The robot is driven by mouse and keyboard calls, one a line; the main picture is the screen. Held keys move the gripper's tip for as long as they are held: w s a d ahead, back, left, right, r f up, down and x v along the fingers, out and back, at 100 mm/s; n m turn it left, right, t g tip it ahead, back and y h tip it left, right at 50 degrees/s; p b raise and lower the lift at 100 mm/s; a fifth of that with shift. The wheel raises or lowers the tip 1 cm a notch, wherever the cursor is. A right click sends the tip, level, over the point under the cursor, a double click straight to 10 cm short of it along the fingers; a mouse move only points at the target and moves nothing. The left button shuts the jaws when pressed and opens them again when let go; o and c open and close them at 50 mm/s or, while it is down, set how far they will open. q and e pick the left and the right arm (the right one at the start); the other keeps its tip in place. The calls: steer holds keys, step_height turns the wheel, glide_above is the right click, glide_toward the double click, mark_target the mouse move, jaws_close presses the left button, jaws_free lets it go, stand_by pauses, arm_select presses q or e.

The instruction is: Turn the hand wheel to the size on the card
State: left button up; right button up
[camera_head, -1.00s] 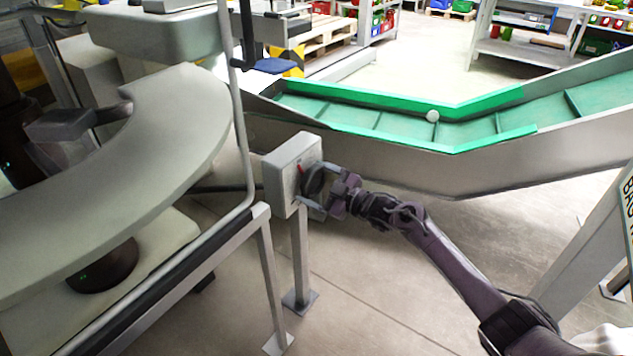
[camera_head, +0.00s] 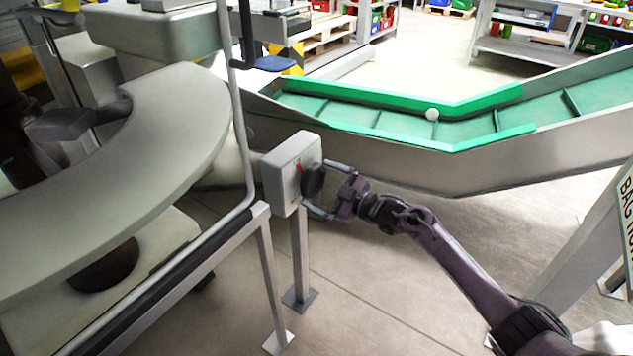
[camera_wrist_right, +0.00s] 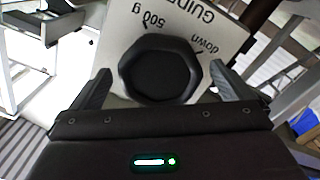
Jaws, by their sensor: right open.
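The black hand wheel (camera_head: 313,181) sits on the front of a grey box (camera_head: 284,183) on a post. A red mark (camera_head: 299,168) shows on the box face near the wheel. In the right wrist view the wheel (camera_wrist_right: 160,68) is faceted, and the plate behind it (camera_wrist_right: 125,28) reads "GUIDE", "500 g" and "down", upside down. My right gripper (camera_head: 325,189) is open, with its fingers apart at either side of the wheel and a little back from it. In the wrist view the fingers (camera_wrist_right: 160,90) flank the wheel without visible contact. My left gripper is not seen clearly. I see no readable size card.
A grey curved table (camera_head: 150,160) and a metal rail frame (camera_head: 240,120) stand left of the box. Floor (camera_head: 370,290) is clear below my right arm.

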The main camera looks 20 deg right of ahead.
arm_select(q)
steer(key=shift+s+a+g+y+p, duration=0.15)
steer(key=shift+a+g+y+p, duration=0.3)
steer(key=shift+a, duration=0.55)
arm_select(e)
steer(key=v, duration=0.5)
steer(key=shift+s+d, duration=0.15)
steer(key=shift+s, duration=0.1)
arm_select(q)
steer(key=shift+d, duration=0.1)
